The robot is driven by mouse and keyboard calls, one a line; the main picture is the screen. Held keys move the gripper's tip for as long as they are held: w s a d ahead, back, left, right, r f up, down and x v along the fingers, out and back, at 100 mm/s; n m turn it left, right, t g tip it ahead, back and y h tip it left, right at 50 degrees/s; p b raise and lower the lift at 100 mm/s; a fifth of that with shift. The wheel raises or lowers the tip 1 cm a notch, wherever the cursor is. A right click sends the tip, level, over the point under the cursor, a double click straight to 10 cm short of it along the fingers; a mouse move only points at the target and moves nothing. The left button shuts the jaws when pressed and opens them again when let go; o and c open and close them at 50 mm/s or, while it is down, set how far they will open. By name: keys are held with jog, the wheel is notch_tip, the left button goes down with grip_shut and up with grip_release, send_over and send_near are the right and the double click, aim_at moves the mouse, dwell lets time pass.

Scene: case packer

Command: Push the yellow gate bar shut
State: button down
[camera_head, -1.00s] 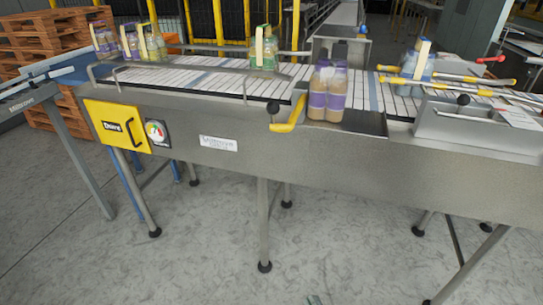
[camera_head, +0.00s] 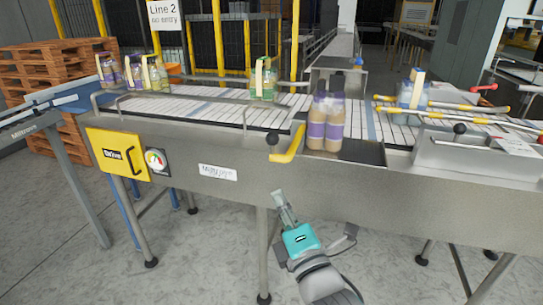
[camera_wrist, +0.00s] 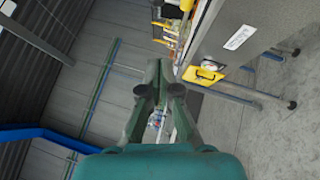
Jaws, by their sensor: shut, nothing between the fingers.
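The yellow gate bar (camera_head: 288,147) is a short bar at the conveyor's front edge, in the middle of the head view. A black knob (camera_head: 272,138) is at its left end. The bar slants out towards me from the belt edge, just left of two bottles. My gripper (camera_head: 279,196) is below and in front of the bar, apart from it, pointing up towards the conveyor's front panel. In the wrist view my gripper's fingers (camera_wrist: 160,64) are together with nothing between them. I cannot make out the gate bar for certain in the wrist view.
Two purple-labelled bottles (camera_head: 326,122) stand right beside the bar. More bottle packs (camera_head: 263,80) stand on the belt. Yellow rails (camera_head: 455,108) and a steel box (camera_head: 470,153) are on the right. A yellow drive panel (camera_head: 118,154) is on the left. Open floor lies in front.

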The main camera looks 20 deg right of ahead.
send_near(272, 152)
jog(key=w+a+r, duration=0.3)
jog(key=w+a, duration=0.1)
jog(key=a, duration=0.1)
jog(key=shift+w+d+r, duration=0.15)
jog(key=shift+w+d, duration=0.15)
jog(key=shift+d, duration=0.25)
jog(key=shift+w+d+r, duration=0.2)
jog(key=shift+w+d, duration=0.05)
jog(key=shift+d, duration=0.3)
jog(key=shift+w+d+r, duration=0.25)
jog(key=shift+w+d, duration=0.2)
jog(key=shift+w, duration=0.1)
jog(key=shift+d, duration=0.1)
jog(key=shift+w+d, duration=0.15)
jog(key=shift+w, duration=0.15)
jog(key=w+d, duration=1)
jog(key=w, duration=0.4)
jog(key=shift+w+d, duration=0.4)
jog(key=shift+r, duration=0.15)
